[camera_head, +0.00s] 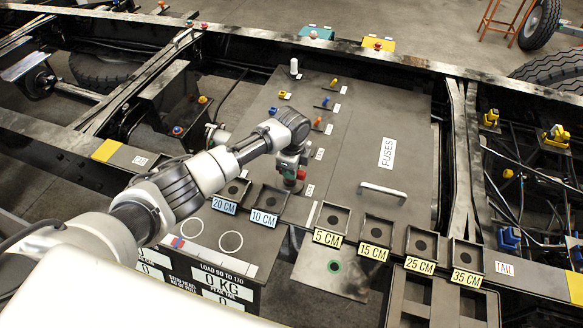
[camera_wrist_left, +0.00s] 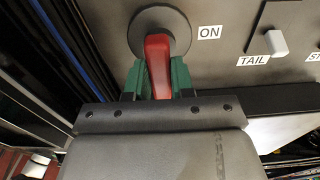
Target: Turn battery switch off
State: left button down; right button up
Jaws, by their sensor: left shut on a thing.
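The battery switch is a red lever (camera_wrist_left: 157,66) on a round dark plate (camera_wrist_left: 176,22), with an "ON" label (camera_wrist_left: 210,32) to its right in the left wrist view. My left gripper (camera_wrist_left: 157,80) has its green-padded fingers on both sides of the red lever and is shut on it. The lever points down toward the gripper in that view. In the head view my left arm reaches in from the left, and its gripper (camera_head: 293,180) is over the grey panel; a bit of red shows there, and the switch is mostly hidden. My right gripper is not in view.
A white "TAIL" toggle (camera_wrist_left: 276,42) sits right of the lever. The grey panel (camera_head: 350,130) carries coloured switches, a "FUSES" label (camera_head: 387,152) and a white handle (camera_head: 383,190). Several square trays marked in centimetres, such as "5 CM" (camera_head: 327,238), line its front edge.

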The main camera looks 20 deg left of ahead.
pick_arm(q)
jog(key=shift+r, duration=0.15)
jog(key=c, duration=1)
grip_release()
jog(key=shift+o, duration=0.2)
notch_tip(320, 180, up, 11)
jog(key=b, duration=0.1)
jog(key=shift+b, duration=0.35)
